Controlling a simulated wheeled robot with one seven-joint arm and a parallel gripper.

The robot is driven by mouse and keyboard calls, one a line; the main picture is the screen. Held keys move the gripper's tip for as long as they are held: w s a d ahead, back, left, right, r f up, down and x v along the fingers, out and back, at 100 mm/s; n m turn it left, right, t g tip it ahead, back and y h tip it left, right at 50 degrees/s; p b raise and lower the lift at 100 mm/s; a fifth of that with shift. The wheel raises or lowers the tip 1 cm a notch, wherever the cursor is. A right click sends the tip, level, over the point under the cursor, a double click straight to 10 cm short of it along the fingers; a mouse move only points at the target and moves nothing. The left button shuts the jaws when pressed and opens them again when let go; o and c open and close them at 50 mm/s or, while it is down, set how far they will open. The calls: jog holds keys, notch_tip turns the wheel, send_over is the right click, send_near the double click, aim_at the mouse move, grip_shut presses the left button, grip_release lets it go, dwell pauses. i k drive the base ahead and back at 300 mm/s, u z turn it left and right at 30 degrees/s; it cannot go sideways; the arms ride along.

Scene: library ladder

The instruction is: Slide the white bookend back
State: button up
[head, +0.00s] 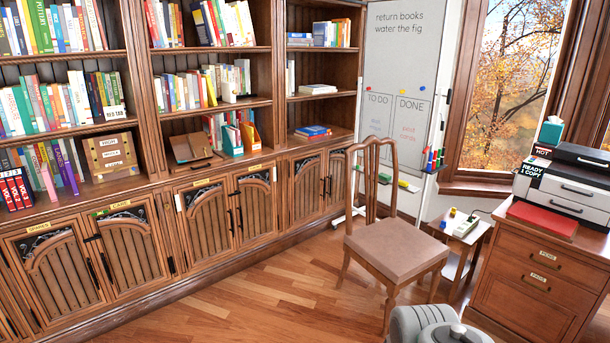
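A small white piece (229,93) stands at the front edge of the second shelf of the middle bookcase section, in front of a row of upright books (196,88). It looks like the white bookend, but it is too small here to be sure. Pale book spines (242,76) stand just right of it and behind it. My gripper is not in view; only a grey, rounded part of my own arm or body shows at the bottom edge.
A wooden chair (397,256) stands on the floor between me and the whiteboard (400,100). A small side table (464,232) and a wooden cabinet (536,275) with a printer (567,178) are at the right. Open wooden floor (250,300) lies before the bookcase.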

aim_at(229, 93)
jog(key=i, duration=3.1)
jog(key=u, duration=0.65)
